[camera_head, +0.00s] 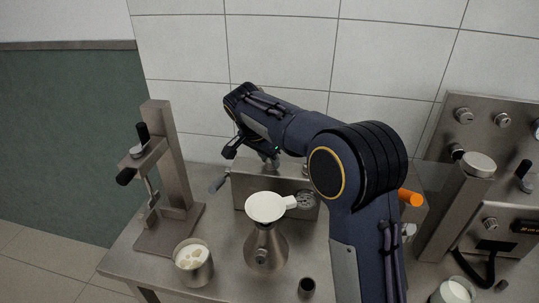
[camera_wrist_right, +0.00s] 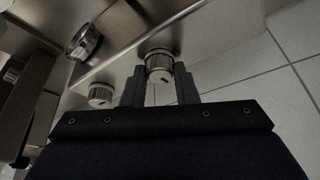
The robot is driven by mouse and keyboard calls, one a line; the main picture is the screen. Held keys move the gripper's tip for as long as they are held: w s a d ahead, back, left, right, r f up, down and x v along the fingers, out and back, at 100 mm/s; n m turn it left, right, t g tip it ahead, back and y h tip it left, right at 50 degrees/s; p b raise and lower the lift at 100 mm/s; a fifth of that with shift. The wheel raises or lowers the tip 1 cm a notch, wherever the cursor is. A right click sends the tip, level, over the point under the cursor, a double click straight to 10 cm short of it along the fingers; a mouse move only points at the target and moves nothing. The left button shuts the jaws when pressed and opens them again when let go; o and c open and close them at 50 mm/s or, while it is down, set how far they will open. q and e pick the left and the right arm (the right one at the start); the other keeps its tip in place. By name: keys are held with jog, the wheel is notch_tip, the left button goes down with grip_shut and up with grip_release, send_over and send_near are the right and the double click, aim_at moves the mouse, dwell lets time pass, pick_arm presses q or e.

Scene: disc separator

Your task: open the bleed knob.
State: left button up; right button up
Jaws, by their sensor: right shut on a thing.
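My right arm reaches across the bench in the head view. Its gripper (camera_head: 268,160) is at the top of the steel box (camera_head: 244,196) by the wall, and is partly hidden there. In the right wrist view the two dark fingers of this gripper (camera_wrist_right: 160,88) are on either side of a round ribbed metal knob (camera_wrist_right: 158,64) and shut on it. The knob has a dark mark on its face, and I cannot read a label saying it is the bleed knob. A second, similar knob (camera_wrist_right: 101,94) sits to its left, free. My left gripper is not in view.
A steel stand (camera_head: 166,160) with black handles is at the left. A control panel (camera_head: 500,220) stands at the right. The tiled wall is close behind.

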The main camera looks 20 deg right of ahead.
aim_at(261, 173)
jog(key=shift+r+m+g, duration=0.1)
jog(key=shift+m+g, duration=0.2)
jog(key=shift+m, duration=0.4)
jog(key=shift+p, duration=0.3)
jog(key=o, duration=1)
jog(key=v, duration=0.7)
jog(key=shift+a+r, duration=0.2)
jog(key=shift+r, duration=0.1)
